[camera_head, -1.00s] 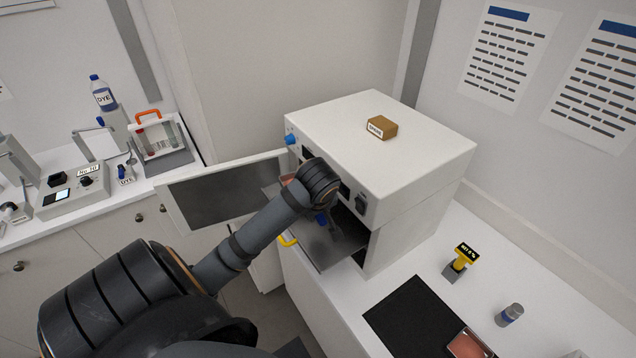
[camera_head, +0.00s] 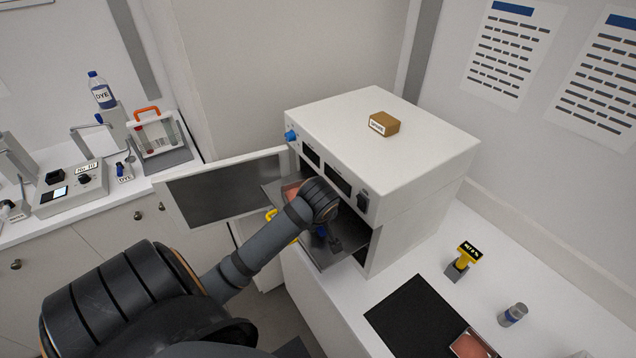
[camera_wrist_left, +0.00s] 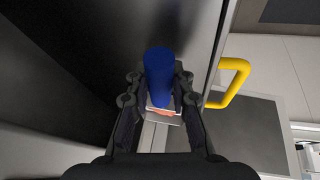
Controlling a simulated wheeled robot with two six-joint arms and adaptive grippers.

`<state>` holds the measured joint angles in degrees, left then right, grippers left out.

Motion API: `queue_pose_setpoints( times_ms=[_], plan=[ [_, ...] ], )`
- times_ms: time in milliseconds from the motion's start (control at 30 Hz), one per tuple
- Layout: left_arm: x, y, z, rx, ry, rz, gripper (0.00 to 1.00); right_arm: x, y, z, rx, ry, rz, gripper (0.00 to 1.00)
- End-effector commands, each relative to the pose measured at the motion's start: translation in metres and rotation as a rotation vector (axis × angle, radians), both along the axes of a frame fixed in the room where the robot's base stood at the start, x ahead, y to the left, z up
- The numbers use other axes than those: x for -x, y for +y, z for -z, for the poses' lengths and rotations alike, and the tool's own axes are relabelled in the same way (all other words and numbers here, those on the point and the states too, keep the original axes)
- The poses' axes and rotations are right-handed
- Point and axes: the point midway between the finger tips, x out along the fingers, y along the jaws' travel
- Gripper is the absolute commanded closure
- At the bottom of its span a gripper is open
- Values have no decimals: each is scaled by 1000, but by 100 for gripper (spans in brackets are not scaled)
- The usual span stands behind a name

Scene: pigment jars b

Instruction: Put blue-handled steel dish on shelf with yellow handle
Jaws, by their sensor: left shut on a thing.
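My left gripper (camera_head: 328,241) is shut on the blue handle (camera_head: 321,231) of the steel dish, over the dark shelf (camera_head: 347,250) pulled out of the white oven. In the wrist view, the upright blue handle (camera_wrist_left: 160,75) sits between the fingers, with a small piece of the dish and its orange-pink content (camera_wrist_left: 162,111) below. The shelf's yellow handle (camera_head: 271,214) is partly behind my arm; it also shows right of the gripper in the wrist view (camera_wrist_left: 238,80). Dish-to-shelf contact is hidden.
The oven (camera_head: 410,160) has its door (camera_head: 225,188) swung open left, and a brown box (camera_head: 384,124) on top.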

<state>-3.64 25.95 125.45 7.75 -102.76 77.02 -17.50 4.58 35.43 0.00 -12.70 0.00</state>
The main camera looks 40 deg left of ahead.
Motion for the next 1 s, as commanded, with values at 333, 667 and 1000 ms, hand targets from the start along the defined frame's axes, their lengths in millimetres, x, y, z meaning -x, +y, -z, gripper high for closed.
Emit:
queue_pose_setpoints(
  times_ms=[333, 667, 1000],
  plan=[
    [0, 0, -1, 0, -2, 1, 100, -4, 0, -1, 0, -7, -1, 60],
    [0, 0, 3, -1, -1, 0, 100, -6, 0, 0, 1, -9, -1, 60],
    [0, 0, 5, -1, -1, 0, 52, -6, 0, 0, 1, -10, -1, 60]
  ],
)
